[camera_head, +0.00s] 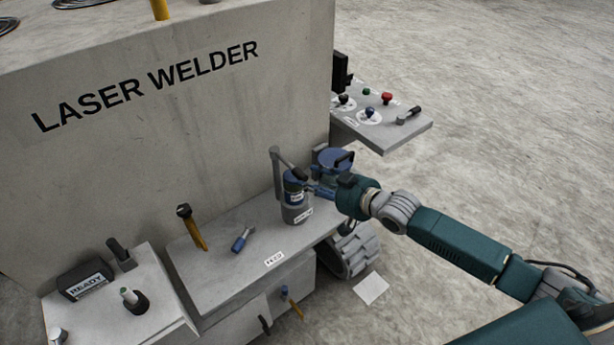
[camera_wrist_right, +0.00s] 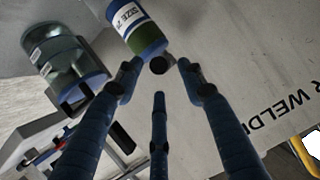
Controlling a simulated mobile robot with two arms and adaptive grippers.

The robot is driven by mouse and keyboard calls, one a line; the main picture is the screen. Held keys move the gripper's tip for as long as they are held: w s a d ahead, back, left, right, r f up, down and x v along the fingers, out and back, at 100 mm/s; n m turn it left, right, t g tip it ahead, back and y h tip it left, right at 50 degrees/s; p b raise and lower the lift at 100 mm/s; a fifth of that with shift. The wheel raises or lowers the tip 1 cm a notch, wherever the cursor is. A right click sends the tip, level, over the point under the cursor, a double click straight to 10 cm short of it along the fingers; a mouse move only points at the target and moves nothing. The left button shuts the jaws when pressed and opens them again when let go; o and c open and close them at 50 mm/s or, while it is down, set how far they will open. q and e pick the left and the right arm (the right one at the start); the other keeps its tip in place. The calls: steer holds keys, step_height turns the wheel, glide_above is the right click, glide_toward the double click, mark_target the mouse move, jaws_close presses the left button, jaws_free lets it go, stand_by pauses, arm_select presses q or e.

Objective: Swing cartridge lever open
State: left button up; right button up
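The cartridge (camera_head: 294,190) is a small cylinder with a blue top, standing upright in a grey holder (camera_head: 297,213) on the welder's bench. A grey lever (camera_head: 287,161) on a post reaches over it, its dark end near the cartridge's top. In the right wrist view the cartridge (camera_wrist_right: 140,30) shows a white size label and a green band. My right gripper (camera_head: 316,189) is just right of the cartridge. Its three blue fingers (camera_wrist_right: 158,75) are spread, with a dark round end (camera_wrist_right: 161,65), probably the lever's, between or just beyond the tips; contact is unclear. My left gripper is out of view.
A blue-topped jar (camera_head: 333,158) stands close behind my right gripper; it also shows in the wrist view (camera_wrist_right: 65,60). A blue-handled tool (camera_head: 241,240) and a yellow-handled lever (camera_head: 192,229) are farther left. A control shelf (camera_head: 400,133) juts out at the right.

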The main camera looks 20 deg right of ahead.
mark_target(306, 179)
steer(key=shift+x, duration=1.8)
jaws_close()
